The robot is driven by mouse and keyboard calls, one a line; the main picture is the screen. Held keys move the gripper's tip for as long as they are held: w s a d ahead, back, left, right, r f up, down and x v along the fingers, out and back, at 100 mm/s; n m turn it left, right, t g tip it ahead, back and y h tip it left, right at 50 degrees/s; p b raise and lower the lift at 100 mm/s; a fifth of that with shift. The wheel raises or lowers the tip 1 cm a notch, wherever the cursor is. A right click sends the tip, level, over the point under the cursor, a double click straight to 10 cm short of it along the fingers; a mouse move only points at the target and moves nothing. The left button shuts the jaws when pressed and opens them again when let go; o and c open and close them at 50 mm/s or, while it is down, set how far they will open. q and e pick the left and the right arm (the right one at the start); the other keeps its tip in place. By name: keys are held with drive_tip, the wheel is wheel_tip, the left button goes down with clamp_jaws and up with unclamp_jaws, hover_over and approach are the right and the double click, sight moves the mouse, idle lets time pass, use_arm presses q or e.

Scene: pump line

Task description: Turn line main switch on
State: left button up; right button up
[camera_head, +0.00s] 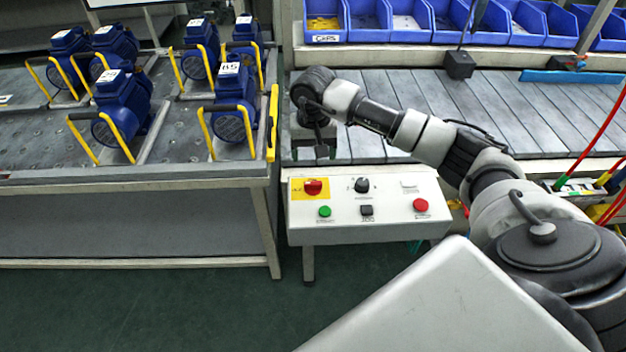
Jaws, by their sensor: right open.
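A white control box (360,230) stands in the middle of the head view. A red rotary switch on a yellow plate (313,187) is at its upper left; it looks like the main switch. A black rotary knob (362,185), a green button (324,211), a black button (366,210) and a red button (421,205) are also on the panel. My right arm reaches in from the right. My right gripper (321,150) hangs open and empty just above and behind the red switch, apart from it. Its fingertips are small and dark here. My left gripper is not in view.
A metal table (140,178) with several blue pumps between yellow guards stands at left, close to the box. Blue bins (407,22) line a shelf behind a slatted conveyor (520,110). Red cables (601,130) hang at right. The green floor in front is clear.

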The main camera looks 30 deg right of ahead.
sight(313, 183)
wheel_tip(313, 183, down, 10)
drive_tip(key=shift+a+r+p, duration=0.1)
drive_tip(key=shift+p, duration=0.55)
drive_tip(key=c, duration=0.9)
